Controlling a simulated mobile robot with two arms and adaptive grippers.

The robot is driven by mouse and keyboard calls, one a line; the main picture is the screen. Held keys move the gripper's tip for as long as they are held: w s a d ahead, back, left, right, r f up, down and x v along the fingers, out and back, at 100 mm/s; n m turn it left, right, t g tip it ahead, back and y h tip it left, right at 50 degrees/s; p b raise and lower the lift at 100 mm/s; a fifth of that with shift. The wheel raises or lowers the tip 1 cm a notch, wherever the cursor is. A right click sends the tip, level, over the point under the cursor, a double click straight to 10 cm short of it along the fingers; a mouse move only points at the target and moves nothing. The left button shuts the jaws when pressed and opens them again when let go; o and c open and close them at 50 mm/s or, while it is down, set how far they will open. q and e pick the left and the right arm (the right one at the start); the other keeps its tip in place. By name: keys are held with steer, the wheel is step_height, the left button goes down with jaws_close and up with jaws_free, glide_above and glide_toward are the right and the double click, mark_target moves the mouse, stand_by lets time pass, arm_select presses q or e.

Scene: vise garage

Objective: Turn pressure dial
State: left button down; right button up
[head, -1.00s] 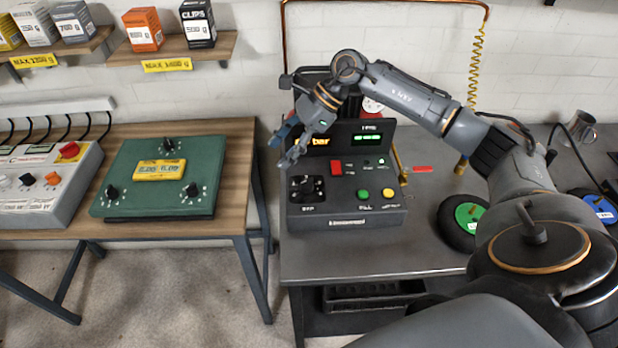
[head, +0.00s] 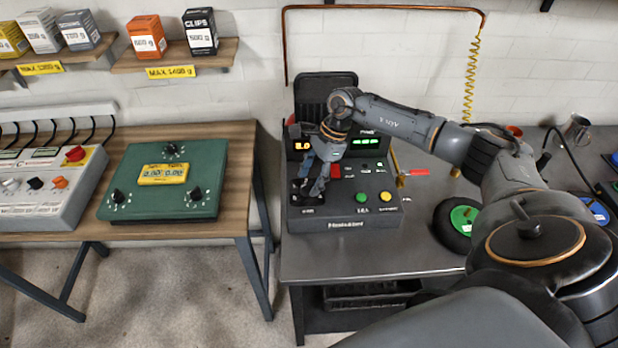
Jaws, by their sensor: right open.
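The pressure dial (head: 306,197) is a black knob on the left of the dark grey control box (head: 345,224) on the metal bench. The box has an orange display (head: 301,144) and a green display (head: 365,142). My right gripper (head: 312,190) is open and points down at the dial from above. Its fingers cover part of the dial, and I cannot tell whether they touch it. My left gripper is not in view.
A green button (head: 361,197) and a yellow button (head: 385,196) sit right of the dial. A red-handled valve (head: 418,173) stands beside the box. A wheel with a green hub (head: 463,218) lies further right. A green panel (head: 206,160) is on the wooden table.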

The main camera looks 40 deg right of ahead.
steer(key=shift+x, duration=0.85)
steer(key=c, duration=1.1)
steer(key=shift+c, duration=0.2)
